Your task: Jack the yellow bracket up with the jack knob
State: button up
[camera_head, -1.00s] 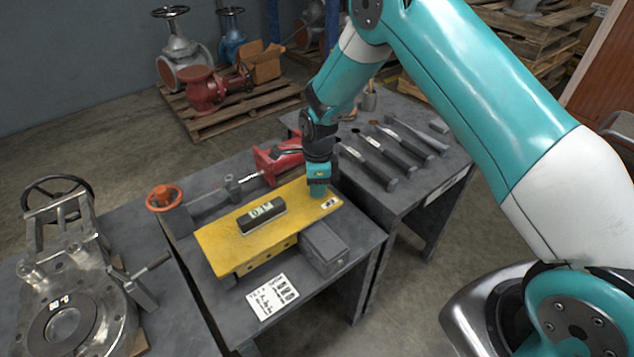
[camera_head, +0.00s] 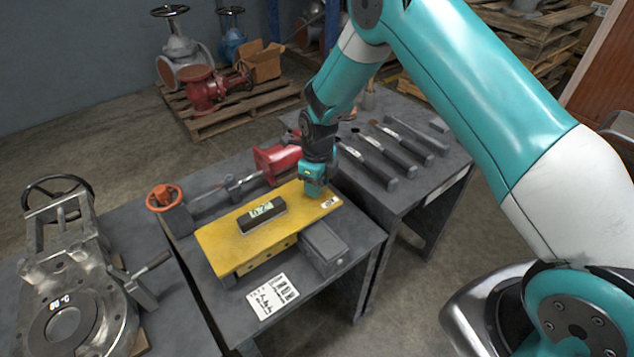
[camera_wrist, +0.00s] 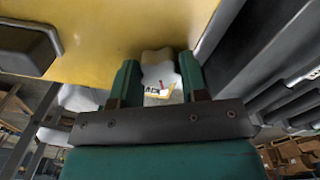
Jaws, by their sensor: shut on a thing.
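The yellow bracket (camera_head: 235,239) lies as a long plate on the grey bench, with a dark block bearing a pale label (camera_head: 262,214) on top. It fills the upper part of the wrist view (camera_wrist: 110,35). My gripper (camera_head: 314,192) is at the bracket's far right end. In the wrist view its teal fingers (camera_wrist: 158,84) are shut on a pale grey lobed knob (camera_wrist: 157,60), the jack knob. The knob is hidden behind my gripper in the head view. I cannot tell the bracket's exact tilt.
A grey block (camera_head: 324,243) stands by the bracket's front edge. A red-ended screw device (camera_head: 277,162) with an orange handwheel (camera_head: 164,197) lies behind it. Dark-handled tools (camera_head: 368,162) lie on the right bench. A metal valve (camera_head: 68,300) stands at left.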

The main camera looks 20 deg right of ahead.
jog(key=shift+f, duration=0.15)
jog(key=o, duration=0.9)
jog(key=shift+d, duration=0.1)
notch_tip(320, 180, up, 18)
jog(key=shift+d+f, duration=0.1)
jog(key=shift+f, duration=0.15)
